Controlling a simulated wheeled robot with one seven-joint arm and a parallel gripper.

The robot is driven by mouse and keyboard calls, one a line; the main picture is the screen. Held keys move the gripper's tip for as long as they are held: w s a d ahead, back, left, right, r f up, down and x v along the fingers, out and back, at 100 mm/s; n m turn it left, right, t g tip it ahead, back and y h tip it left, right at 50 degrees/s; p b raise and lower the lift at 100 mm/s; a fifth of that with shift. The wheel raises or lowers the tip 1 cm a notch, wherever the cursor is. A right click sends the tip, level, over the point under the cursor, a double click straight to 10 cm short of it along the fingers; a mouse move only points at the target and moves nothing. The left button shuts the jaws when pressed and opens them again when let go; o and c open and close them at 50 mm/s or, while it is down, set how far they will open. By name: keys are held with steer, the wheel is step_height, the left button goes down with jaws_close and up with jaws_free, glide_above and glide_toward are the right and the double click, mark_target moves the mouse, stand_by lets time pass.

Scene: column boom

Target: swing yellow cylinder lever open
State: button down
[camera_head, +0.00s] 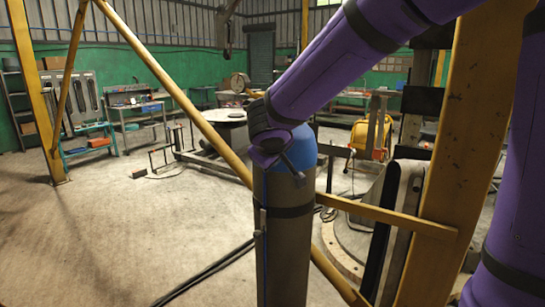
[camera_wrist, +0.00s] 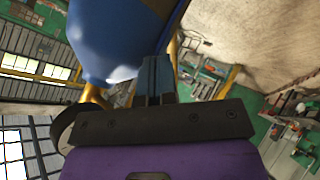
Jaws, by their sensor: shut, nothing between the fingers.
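A grey gas cylinder (camera_head: 285,235) with a blue domed top (camera_head: 303,150) stands upright in the middle of the head view. The blue top (camera_wrist: 115,40) fills the upper middle of the wrist view. A yellow bar (camera_head: 385,214) runs from beside the cylinder to a thick yellow post; I cannot tell whether it is the lever. No separate yellow cylinder lever can be made out. My gripper (camera_head: 296,176) is in front of the blue top, pointing down and right. Its fingers (camera_wrist: 155,75) are together and empty beside the top; I cannot tell if they touch it.
A thick yellow post (camera_head: 455,150) stands at right, and a long yellow diagonal brace (camera_head: 185,95) passes behind the cylinder. Dark hoses (camera_head: 205,272) lie on the floor. A teal bench (camera_head: 90,140) stands at the left back. The left floor is mostly clear.

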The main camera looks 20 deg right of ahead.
steer(key=s, duration=0.8)
steer(key=shift+s+a, duration=0.4)
